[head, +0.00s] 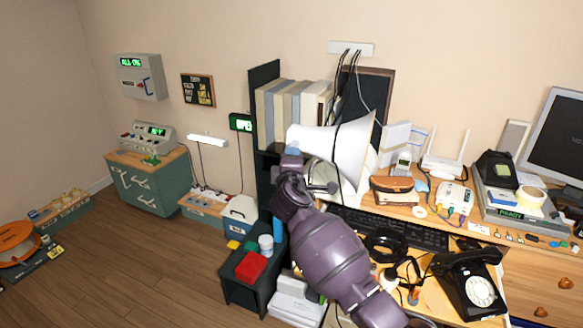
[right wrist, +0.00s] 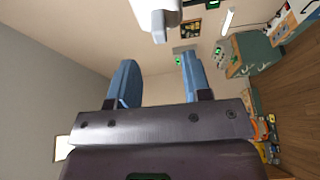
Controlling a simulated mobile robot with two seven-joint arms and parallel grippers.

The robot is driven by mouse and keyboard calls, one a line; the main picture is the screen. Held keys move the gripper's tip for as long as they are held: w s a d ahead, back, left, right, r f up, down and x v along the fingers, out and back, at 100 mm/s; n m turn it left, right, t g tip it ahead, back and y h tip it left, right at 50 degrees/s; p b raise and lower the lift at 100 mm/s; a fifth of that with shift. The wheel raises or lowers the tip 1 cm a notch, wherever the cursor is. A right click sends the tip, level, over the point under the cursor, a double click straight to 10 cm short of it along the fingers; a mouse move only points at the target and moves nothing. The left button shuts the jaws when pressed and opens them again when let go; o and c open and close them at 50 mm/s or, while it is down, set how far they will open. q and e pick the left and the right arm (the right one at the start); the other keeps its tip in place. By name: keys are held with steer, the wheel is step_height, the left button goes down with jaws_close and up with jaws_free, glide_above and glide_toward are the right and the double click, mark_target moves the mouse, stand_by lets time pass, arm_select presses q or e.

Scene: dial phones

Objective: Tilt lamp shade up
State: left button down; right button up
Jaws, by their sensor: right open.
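The white lamp shade (head: 338,146) is a cone over the desk, its wide mouth toward the right and its narrow end toward the left. In the right wrist view a white part with a grey end (right wrist: 158,22), likely the shade's narrow end, shows just beyond the fingers. My right gripper (head: 291,152) is at the shade's narrow left end; in the right wrist view the gripper (right wrist: 157,65) has its two blue fingers apart with nothing between them. Whether a finger touches the shade cannot be told. The lamp's stem is mostly hidden. My left gripper is not in view.
A dark shelf with binders (head: 290,105) stands behind the shade. Black cables (head: 345,75) hang close to it. The desk holds a keyboard (head: 420,235), a black dial phone (head: 470,285) and a router (head: 445,165). Open floor (head: 130,270) lies at left.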

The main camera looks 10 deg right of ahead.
steer(key=shift+s+a, duration=0.2)
steer(key=shift+s, duration=0.6)
steer(key=shift+s+a, duration=0.15)
steer(key=shift+s, duration=0.6)
